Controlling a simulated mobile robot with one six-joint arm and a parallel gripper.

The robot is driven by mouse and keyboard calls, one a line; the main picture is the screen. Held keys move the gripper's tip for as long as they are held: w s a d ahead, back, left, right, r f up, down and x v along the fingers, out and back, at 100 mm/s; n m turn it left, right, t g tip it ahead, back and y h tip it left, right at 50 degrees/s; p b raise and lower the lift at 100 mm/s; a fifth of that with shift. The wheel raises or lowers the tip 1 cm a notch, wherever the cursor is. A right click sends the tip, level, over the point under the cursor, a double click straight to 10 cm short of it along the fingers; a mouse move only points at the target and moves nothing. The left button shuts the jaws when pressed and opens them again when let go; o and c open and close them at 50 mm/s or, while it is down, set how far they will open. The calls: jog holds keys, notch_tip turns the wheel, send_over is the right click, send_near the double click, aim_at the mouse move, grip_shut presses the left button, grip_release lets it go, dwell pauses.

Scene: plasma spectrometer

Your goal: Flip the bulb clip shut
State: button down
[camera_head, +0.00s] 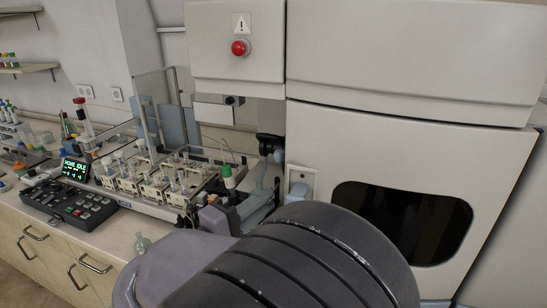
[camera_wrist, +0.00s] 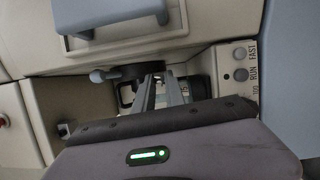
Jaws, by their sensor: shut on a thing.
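The bulb clip (camera_wrist: 135,72) is a dark bar with a pale blue-grey rounded knob (camera_wrist: 97,76) at its left end, in the upper middle of the wrist view. My gripper (camera_wrist: 160,80) reaches up to it with its two grey fingers close together, shut on the dark bar. The exact contact is small and partly hidden by the fingers. In the head view, a dark fitting (camera_head: 268,141) beside the large cabinet may be the same clip. My arm covers the lower middle there and hides much of the space before the cabinet.
The large pale cabinet (camera_head: 400,60) fills the right, with a red stop button (camera_head: 240,48) on its upper left part. A bench at left bears racks of vials (camera_head: 140,178), a black control box (camera_head: 72,202) and a green-capped bottle (camera_head: 228,176).

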jog(key=shift+w+a+r+g+h+p, duration=0.1)
jog(key=shift+a+g+h+p, duration=0.2)
jog(key=shift+h+p, duration=0.1)
jog(key=shift+f+m, duration=0.2)
jog(key=shift+m, duration=0.2)
jog(key=c, duration=1.7)
grip_release()
jog(key=shift+w+a, duration=0.1)
jog(key=shift+a, duration=0.05)
